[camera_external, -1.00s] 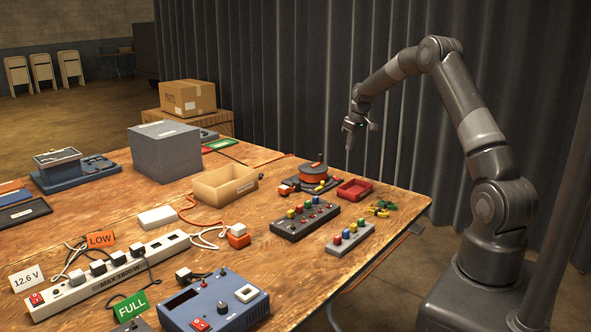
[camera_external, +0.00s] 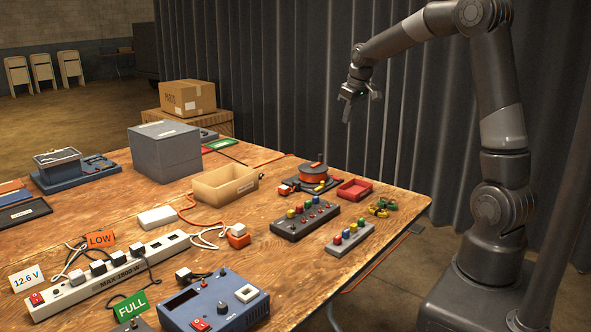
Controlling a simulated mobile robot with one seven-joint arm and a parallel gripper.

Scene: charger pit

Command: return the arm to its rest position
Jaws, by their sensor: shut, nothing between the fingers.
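My gripper (camera_external: 346,113) is shut and empty. It points down in the air above the far right part of the wooden table (camera_external: 115,220), clear of everything on it. My arm rises from its base at the right, bends at a high elbow at the top edge of the picture, and reaches left to the gripper. The fingertips are small in this view.
Below the gripper stand an orange reel (camera_external: 313,174), a red tray (camera_external: 354,189), a black button box (camera_external: 305,218) and a grey button box (camera_external: 350,238). A cardboard tray (camera_external: 226,188) and a grey box (camera_external: 164,155) stand farther left. A dark curtain (camera_external: 270,90) hangs behind.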

